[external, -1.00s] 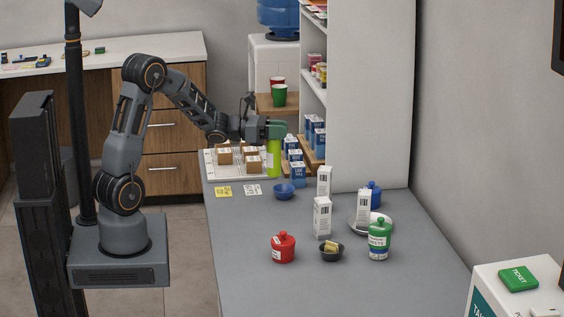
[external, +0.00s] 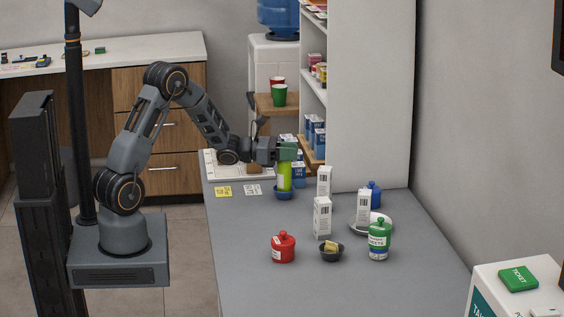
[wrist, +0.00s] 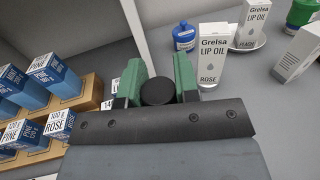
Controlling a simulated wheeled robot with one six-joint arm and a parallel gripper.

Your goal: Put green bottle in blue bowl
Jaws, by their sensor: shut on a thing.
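A light-green bottle (external: 284,178) stands upright in the grip of my gripper (external: 287,152). Its lower end is at the small blue bowl (external: 282,195) on the counter; whether it touches the bowl's floor cannot be told. In the wrist view my gripper (wrist: 158,92) has its green fingers closed on either side of the bottle's dark round cap (wrist: 157,91). The bowl is hidden in the wrist view. Another bottle, green and white (external: 378,240), stands at the front right of the counter.
White cartons (external: 322,217) stand right of the bowl, near a white dish (external: 385,219) and a blue jar (external: 374,192). A red jar (external: 283,247) and a dark bowl (external: 331,253) are in front. Blue boxes (wrist: 28,85) line the shelf close by.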

